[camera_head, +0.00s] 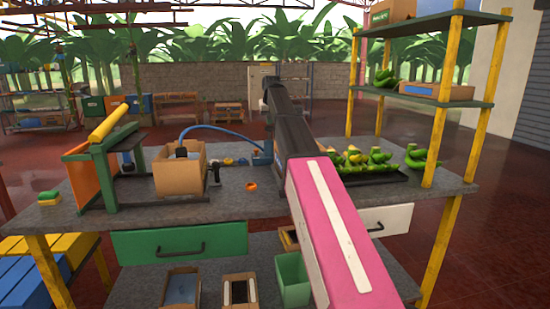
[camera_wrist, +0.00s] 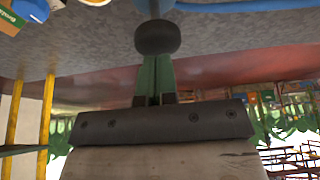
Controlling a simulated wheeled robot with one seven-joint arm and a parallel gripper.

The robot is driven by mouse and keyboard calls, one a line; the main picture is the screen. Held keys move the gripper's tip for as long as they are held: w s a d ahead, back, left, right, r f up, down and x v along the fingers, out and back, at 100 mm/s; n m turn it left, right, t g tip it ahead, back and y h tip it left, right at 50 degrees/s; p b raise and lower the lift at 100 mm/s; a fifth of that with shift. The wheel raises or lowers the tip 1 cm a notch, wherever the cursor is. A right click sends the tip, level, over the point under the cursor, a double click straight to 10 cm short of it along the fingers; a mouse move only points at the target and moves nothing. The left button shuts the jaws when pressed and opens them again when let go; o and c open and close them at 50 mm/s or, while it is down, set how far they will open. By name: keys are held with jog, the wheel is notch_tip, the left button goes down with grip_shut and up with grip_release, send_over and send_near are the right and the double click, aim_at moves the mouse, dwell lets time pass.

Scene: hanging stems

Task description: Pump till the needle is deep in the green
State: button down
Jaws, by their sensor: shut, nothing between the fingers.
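In the wrist view, which is upside down, a dark rounded knob (camera_wrist: 158,37) tops a blue-grey shaft (camera_wrist: 153,8) rising from the bench. My gripper (camera_wrist: 155,62) has its green fingers shut and empty, with tips lined up at the knob. I cannot tell whether they touch it. In the head view, a blue pump part (camera_head: 262,154) with a blue hose (camera_head: 215,128) shows beside my pink arm. The arm hides my gripper and the knob there. No gauge needle or green zone is readable in either view.
An open cardboard box (camera_head: 180,175) holds the hose's other end, beside a green frame with a yellow roller (camera_head: 108,122). An orange ring (camera_head: 250,186) lies on the grey bench (camera_head: 225,205). A dark tray (camera_head: 385,178) of green bananas and a yellow-post shelf (camera_head: 437,120) stand right.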

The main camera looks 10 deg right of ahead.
jog(key=shift+r, duration=0.35)
jog(key=shift+f, duration=0.1)
dwell(1.5)
dwell(0.4)
